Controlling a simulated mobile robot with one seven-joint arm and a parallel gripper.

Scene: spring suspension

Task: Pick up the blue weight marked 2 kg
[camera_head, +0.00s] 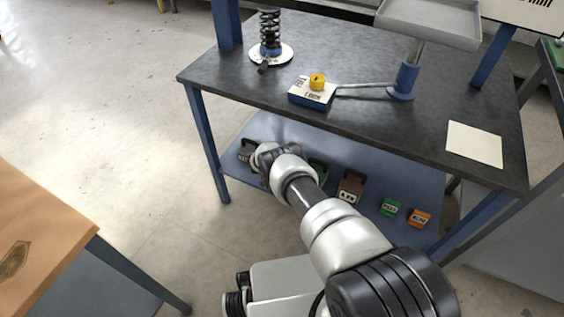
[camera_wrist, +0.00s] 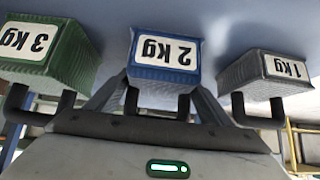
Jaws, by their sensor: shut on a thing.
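The blue weight (camera_wrist: 164,50) with a white "2 kg" label is in the middle of the wrist view, upside down in that picture. Its dark handle is between the two fingers of my gripper (camera_wrist: 160,94), which is shut on it. In the head view my gripper (camera_head: 272,160) reaches to the lower blue shelf (camera_head: 270,125) under the bench, and it hides the blue weight there. I cannot tell whether the weight is clear of the shelf.
A green 3 kg weight (camera_wrist: 50,50) and a grey 1 kg weight (camera_wrist: 262,72) flank the blue one closely. A brown weight (camera_head: 350,187), a green block (camera_head: 390,208) and an orange block (camera_head: 419,218) are farther right. The dark bench top (camera_head: 300,60) overhangs the shelf.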

